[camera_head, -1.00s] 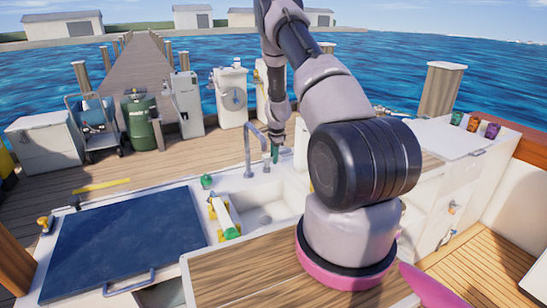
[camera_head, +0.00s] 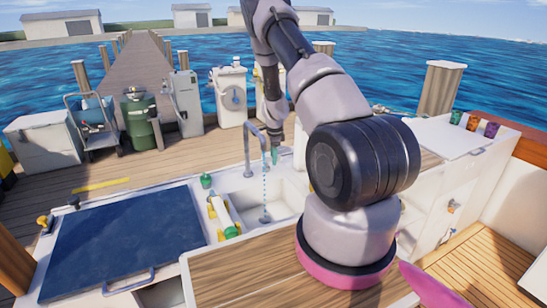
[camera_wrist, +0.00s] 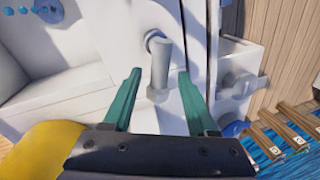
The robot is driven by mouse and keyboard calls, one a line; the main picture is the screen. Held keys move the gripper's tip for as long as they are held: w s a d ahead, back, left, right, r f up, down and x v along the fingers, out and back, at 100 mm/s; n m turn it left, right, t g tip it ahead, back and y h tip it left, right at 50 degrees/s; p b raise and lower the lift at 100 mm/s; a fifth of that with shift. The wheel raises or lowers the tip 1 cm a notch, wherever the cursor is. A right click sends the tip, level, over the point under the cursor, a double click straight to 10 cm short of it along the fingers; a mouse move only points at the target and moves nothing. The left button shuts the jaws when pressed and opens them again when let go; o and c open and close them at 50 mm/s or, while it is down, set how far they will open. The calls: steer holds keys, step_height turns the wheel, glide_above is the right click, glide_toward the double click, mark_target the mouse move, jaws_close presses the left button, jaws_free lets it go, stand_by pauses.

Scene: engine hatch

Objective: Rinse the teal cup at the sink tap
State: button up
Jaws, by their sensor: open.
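My gripper (camera_head: 275,157) is open and empty beside the sink tap (camera_head: 248,150). In the wrist view its teal fingers (camera_wrist: 160,74) stand apart on either side of a short grey post (camera_wrist: 159,65), which looks like a tap handle; I cannot tell if they touch it. Water (camera_head: 265,188) runs from the tap as blue drops into the sink (camera_head: 240,208). A small green cup (camera_head: 456,118), perhaps the teal one, stands at the far right of the counter, well away from my gripper. It is too small to be sure of its colour.
An orange cup (camera_head: 473,123) and a purple cup (camera_head: 491,130) stand beside the green cup. A small green object (camera_head: 206,181) and a pale cylinder with a green end (camera_head: 222,213) lie left of the sink. A dark blue hatch cover (camera_head: 125,240) is shut at the left.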

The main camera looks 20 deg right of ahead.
step_height(320, 180, up, 10)
steer(key=shift+f, duration=0.15)
stand_by(0.6)
steer(key=s+a+r+n+t+y, duration=0.1)
steer(key=s+a+r+n, duration=0.25)
steer(key=r, duration=0.65)
steer(key=s+a+r+n+t+y, duration=0.15)
steer(key=s+a+r, duration=0.3)
steer(key=r, duration=0.45)
steer(key=s+a+r+n, duration=0.3)
steer(key=s+r, duration=0.2)
steer(key=r, duration=0.5)
steer(key=s+a+r+n, duration=0.2)
steer(key=s+r, duration=0.1)
steer(key=s, duration=0.3)
steer(key=s+a+r+n+t, duration=0.1)
steer(key=s+a+r+n, duration=0.1)
steer(key=s+r, duration=0.2)
steer(key=s, duration=0.3)
steer(key=shift+a+r+n+y, duration=0.2)
steer(key=shift+r+n+y, duration=0.1)
steer(key=shift+n+y, duration=0.1)
steer(key=shift+o, duration=1.2)
steer(key=s+a+r+n+t, duration=0.1)
steer(key=s+n, duration=0.3)
steer(key=s, duration=0.6)
steer(key=shift+a, duration=0.35)
steer(key=o, duration=0.4)
steer(key=shift+s+t+h, duration=0.25)
steer(key=shift+h, duration=0.1)
